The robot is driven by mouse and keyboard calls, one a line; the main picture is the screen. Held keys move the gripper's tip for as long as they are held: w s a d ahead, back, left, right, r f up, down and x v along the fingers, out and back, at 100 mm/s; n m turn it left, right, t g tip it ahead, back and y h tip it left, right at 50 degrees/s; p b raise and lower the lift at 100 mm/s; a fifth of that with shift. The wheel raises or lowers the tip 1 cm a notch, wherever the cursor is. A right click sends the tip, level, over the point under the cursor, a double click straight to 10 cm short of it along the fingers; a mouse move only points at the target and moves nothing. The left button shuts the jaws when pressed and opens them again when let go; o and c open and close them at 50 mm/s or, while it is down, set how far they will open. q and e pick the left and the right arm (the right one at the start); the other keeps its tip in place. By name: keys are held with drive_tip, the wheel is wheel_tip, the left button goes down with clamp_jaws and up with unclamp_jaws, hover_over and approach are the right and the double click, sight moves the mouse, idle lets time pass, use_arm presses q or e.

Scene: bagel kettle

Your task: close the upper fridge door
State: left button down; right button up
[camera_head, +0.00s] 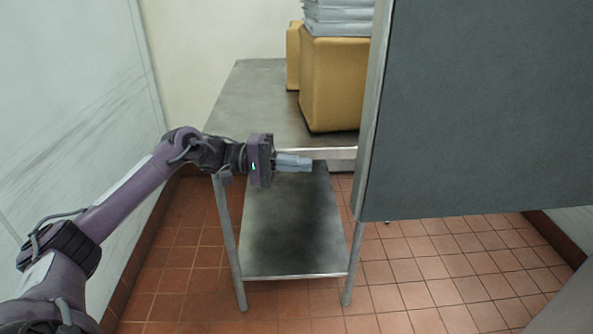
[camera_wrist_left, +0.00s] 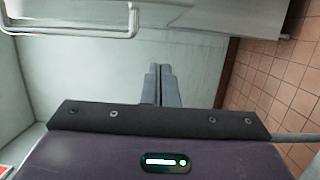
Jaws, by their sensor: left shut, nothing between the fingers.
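The upper fridge door appears to be the large dark grey panel (camera_head: 480,110) filling the right of the head view. It stands open, with a lighter edge along its left side. My left gripper (camera_head: 308,163) is shut and empty. Its fingers point right toward the door's left edge, with a gap visible between them in the picture. In the left wrist view my shut fingers (camera_wrist_left: 160,72) stand before a pale surface, and a metal bar handle (camera_wrist_left: 80,32) shows at the upper left. I cannot tell if the fingers touch anything there. My right gripper is out of view.
A steel table (camera_head: 255,95) with a lower shelf (camera_head: 290,230) stands behind my left gripper. Yellow-brown containers (camera_head: 335,85) and a grey stack (camera_head: 338,18) are on it. A pale wall panel (camera_head: 70,90) is at the left. Tiled floor (camera_head: 430,275) is open below the door.

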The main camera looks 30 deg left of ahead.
use_arm(q)
drive_tip(key=d+p, duration=0.3)
drive_tip(key=d, duration=0.8)
drive_tip(key=shift+w+d, duration=0.15)
drive_tip(key=shift+d, duration=0.15)
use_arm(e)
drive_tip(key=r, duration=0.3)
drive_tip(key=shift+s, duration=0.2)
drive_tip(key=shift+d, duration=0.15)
